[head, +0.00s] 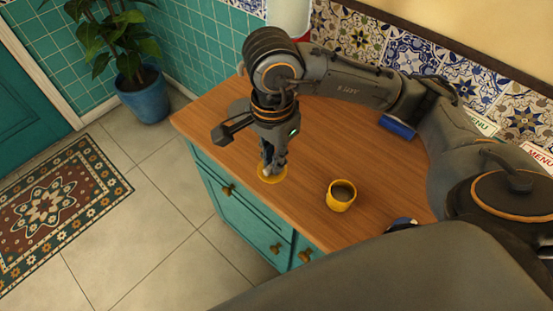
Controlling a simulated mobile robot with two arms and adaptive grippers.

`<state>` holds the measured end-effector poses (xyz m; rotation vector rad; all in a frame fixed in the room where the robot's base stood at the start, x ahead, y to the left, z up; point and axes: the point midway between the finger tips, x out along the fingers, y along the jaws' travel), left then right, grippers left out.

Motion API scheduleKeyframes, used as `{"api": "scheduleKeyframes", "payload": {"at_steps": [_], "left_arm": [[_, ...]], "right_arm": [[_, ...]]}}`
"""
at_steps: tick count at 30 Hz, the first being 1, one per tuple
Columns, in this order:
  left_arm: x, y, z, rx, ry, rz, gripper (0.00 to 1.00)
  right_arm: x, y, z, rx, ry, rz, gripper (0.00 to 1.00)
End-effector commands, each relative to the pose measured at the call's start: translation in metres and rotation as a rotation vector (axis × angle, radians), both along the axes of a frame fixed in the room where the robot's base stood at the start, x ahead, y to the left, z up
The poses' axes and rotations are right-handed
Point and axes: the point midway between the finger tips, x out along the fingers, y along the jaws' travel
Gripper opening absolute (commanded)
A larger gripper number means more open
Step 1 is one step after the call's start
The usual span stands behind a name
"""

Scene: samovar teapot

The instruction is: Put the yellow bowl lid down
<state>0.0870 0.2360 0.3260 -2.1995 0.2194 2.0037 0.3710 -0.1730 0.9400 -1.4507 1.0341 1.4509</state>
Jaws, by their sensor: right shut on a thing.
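The yellow bowl lid (272,179) is a flat yellow disc under my right gripper's fingertips, near the counter's front edge. My right gripper (271,167) points down and is shut on the lid. The fingers hide the lid's middle. The lid is at or just above the wooden top; I cannot tell whether it touches. A yellow bowl (341,199) stands upright and open to the right of the lid, with something brown inside. My left gripper is not in view.
The wooden counter (215,117) has teal drawers below. A blue object (397,127) lies behind my right arm, near the tiled wall. Menu cards (478,122) stand at the back right. A dark object (401,224) sits at the front right. Counter left of the lid is clear.

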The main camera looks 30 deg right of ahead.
Motion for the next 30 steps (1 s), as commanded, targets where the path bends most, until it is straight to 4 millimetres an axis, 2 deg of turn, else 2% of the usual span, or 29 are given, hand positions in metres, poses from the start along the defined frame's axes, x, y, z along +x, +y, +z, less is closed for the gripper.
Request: {"api": "scheduleKeyframes", "payload": {"at_steps": [3,10,16,23,30], "left_arm": [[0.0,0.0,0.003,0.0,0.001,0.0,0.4],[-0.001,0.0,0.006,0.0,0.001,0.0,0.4],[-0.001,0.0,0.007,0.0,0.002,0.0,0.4],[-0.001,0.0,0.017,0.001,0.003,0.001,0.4],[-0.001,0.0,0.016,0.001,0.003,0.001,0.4]], "right_arm": [[0.02,-0.015,-0.019,-0.001,0.007,-0.006,0.0],[0.043,-0.03,-0.051,0.0,0.001,0.0,0.0],[0.052,-0.036,-0.064,0.0,0.001,-0.002,0.0],[0.053,-0.037,-0.094,0.0,0.002,0.003,0.0],[0.054,-0.037,-0.097,0.0,-0.001,0.003,0.0]]}}
